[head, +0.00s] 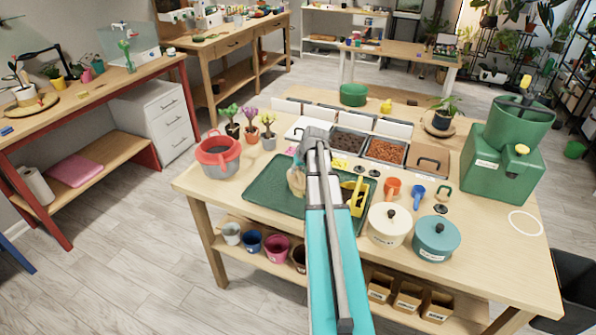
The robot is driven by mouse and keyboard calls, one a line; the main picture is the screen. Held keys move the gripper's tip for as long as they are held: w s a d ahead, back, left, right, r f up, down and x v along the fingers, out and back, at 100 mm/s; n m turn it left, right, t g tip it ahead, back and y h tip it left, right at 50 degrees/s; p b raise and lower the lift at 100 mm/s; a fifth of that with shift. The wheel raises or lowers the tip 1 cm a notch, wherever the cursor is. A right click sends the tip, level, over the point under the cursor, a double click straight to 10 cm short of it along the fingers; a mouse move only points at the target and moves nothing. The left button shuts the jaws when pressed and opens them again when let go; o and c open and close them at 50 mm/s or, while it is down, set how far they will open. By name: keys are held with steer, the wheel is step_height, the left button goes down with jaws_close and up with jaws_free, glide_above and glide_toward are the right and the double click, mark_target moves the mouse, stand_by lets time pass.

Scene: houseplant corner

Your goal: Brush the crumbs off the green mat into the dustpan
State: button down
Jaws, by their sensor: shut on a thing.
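The green mat (266,188) lies on the wooden table, partly hidden by my arm. My gripper (300,163) is over the middle of the mat, largely hidden behind my own wrist. It is shut on a tan brush (296,182), whose lower end is at or just above the mat. The yellow dustpan (359,186) is at the mat's right side, just right of my arm. Something dark shows in or beside the dustpan; I cannot tell if it is crumbs. No crumbs can be made out on the visible mat.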

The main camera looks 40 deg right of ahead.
steer(key=shift+w, duration=0.15)
steer(key=shift+w+a+f, duration=0.1)
steer(key=shift+w+a, duration=0.35)
steer(key=shift+w, duration=0.35)
steer(key=shift+w+a, duration=0.45)
steer(key=shift+w, duration=0.35)
steer(key=shift+w, duration=0.1)
steer(key=shift+w+a, duration=0.3)
steer(key=shift+w, duration=0.3)
steer(key=shift+w+a, duration=0.25)
steer(key=shift+w, duration=0.35)
steer(key=shift+w+a, duration=0.3)
steer(key=shift+w, duration=0.3)
steer(key=shift+d, duration=0.1)
steer(key=shift+w+d, duration=0.2)
steer(key=shift+d, duration=0.25)
steer(key=shift+w+d, duration=0.2)
steer(key=shift+d, duration=0.25)
steer(key=shift+s+d, duration=0.1)
steer(key=shift+s, duration=0.05)
